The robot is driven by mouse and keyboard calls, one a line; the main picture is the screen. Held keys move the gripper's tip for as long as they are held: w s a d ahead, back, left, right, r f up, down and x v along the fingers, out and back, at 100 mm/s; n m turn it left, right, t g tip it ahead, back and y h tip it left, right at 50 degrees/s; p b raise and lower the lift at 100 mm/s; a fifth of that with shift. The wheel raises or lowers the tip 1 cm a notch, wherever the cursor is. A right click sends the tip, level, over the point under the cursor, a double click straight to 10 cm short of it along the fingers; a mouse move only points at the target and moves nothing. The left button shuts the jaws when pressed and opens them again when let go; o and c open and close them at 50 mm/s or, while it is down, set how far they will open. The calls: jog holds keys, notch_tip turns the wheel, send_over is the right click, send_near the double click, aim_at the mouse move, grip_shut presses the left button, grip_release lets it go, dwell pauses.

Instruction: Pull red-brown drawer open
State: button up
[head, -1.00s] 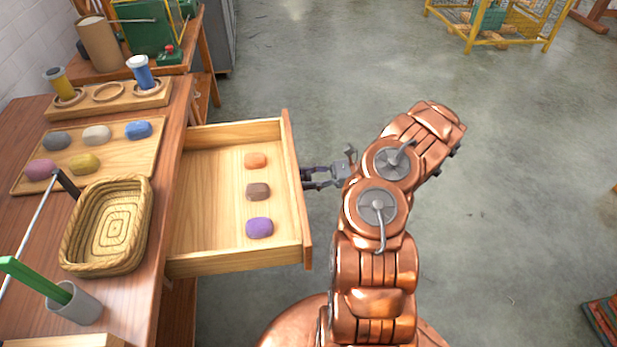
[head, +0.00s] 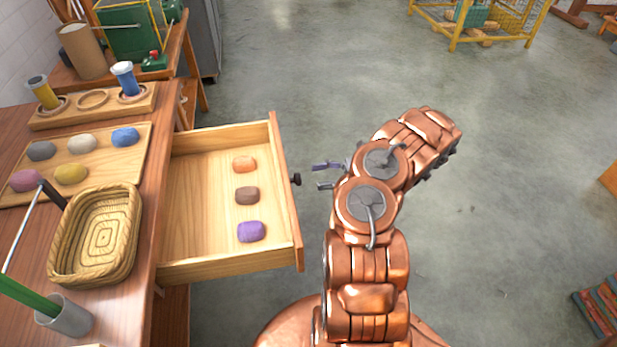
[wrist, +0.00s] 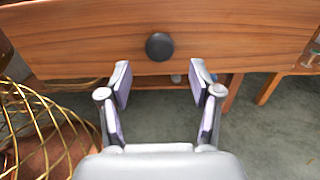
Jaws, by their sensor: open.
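The red-brown drawer (head: 285,195) stands pulled out from the table in the head view. Its light wooden inside shows an orange, a brown and a purple skein in a row. Its dark round knob (head: 295,179) is on the front face, and the knob also shows in the wrist view (wrist: 159,46). My gripper (head: 322,175) is open and empty, to the right of the knob and apart from it. In the wrist view my gripper (wrist: 160,85) has its two fingers spread, with the knob beyond and between them.
On the table, a woven basket (head: 98,236) and a tray (head: 92,180) of several skeins stand left of the drawer. A grey cup (head: 66,316) holds a green stick. A gold wire basket (wrist: 40,125) is at the left in the wrist view. The floor at right is mostly clear.

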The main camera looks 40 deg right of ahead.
jog(key=shift+v, duration=2.45)
